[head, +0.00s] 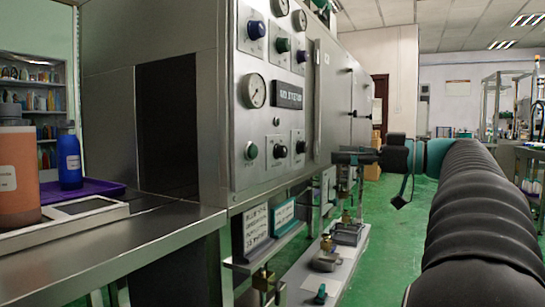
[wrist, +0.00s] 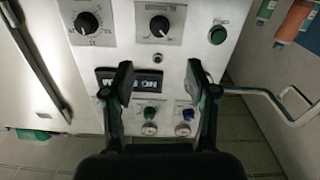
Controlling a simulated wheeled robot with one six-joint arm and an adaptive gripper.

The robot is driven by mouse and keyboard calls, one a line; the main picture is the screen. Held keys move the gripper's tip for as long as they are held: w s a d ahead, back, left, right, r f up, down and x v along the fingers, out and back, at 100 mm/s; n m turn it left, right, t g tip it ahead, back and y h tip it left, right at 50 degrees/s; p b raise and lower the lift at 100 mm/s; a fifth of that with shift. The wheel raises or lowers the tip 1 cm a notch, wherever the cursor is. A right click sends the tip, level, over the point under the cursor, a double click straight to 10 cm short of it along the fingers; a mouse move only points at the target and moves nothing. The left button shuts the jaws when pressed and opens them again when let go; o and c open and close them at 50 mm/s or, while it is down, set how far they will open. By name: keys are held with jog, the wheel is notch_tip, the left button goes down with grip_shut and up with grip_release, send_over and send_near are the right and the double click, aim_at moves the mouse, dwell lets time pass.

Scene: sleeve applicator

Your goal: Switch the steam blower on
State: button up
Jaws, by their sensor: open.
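The steel control panel (head: 233,125) of the machine carries the controls. It has a green round button (head: 251,151) and two black rotary knobs (head: 280,151) (head: 300,147) low down. In the wrist view the panel appears upside down, with the green button (wrist: 217,35) and the black knobs (wrist: 87,22) (wrist: 160,25) near the top. The labels are too small to read, so I cannot tell which control is the blower's. My gripper (wrist: 158,80) is open and empty in front of the panel. Its fingers are apart from the controls, over the dark nameplate (wrist: 143,82).
A blue knob (head: 256,29), a green knob (head: 283,45) and a gauge (head: 254,91) sit higher on the panel. A steel table (head: 150,232) with an orange bottle (head: 17,175) and a blue bottle (head: 69,160) stands left. Fixtures stand below the panel. Green floor (head: 385,225) is clear.

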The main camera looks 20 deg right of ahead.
aim_at(285, 150)
jog(key=x, duration=1.3)
jog(key=shift+w+a+r, duration=0.1)
jog(key=shift+w+a, duration=0.1)
jog(key=shift+w, duration=0.05)
grip_shut()
